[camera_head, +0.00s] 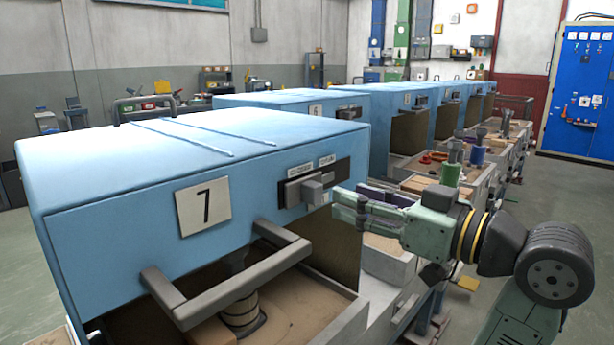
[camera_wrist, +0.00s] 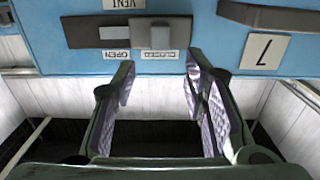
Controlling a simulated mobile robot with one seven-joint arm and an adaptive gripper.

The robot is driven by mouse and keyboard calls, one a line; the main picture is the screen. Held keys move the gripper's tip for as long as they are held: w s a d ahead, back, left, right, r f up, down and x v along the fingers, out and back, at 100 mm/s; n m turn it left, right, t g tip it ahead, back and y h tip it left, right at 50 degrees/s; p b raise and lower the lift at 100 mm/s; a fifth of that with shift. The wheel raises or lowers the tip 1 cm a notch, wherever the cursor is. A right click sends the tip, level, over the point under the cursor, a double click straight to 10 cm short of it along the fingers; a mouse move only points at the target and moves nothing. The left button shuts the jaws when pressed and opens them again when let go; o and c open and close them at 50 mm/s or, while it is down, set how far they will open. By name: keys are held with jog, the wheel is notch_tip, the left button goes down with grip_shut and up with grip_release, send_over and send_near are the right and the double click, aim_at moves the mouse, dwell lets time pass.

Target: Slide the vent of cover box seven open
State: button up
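Cover box seven (camera_head: 120,190) is a light blue box with a white number plate (camera_head: 203,206), which also shows in the wrist view (camera_wrist: 265,50). Its vent slider is a grey block (camera_head: 312,190) on a dark strip on the front face. In the wrist view the slider (camera_wrist: 158,38) stands on the side of the CLOSED label (camera_wrist: 160,55). The OPEN label (camera_wrist: 116,55) lies to its left there. My gripper (camera_head: 338,203) is open and empty, its fingertips just short of the slider. In the wrist view the slider lies beyond and between the fingers (camera_wrist: 158,72).
A grey handle bar (camera_head: 240,285) sticks out from the box front, below the strip. Under the box is an open cavity with a tray-like bed (camera_head: 335,325). More blue boxes (camera_head: 400,100) stand behind in a row. Free floor (camera_head: 555,195) lies at the right.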

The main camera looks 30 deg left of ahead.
aim_at(319, 186)
jog(key=a, duration=0.3)
jog(key=w+a+p, duration=0.1)
jog(key=a, duration=0.2)
jog(key=a+p, duration=0.1)
jog(key=a, duration=0.2)
jog(key=shift+w+a, duration=0.15)
grip_shut()
dwell(0.5)
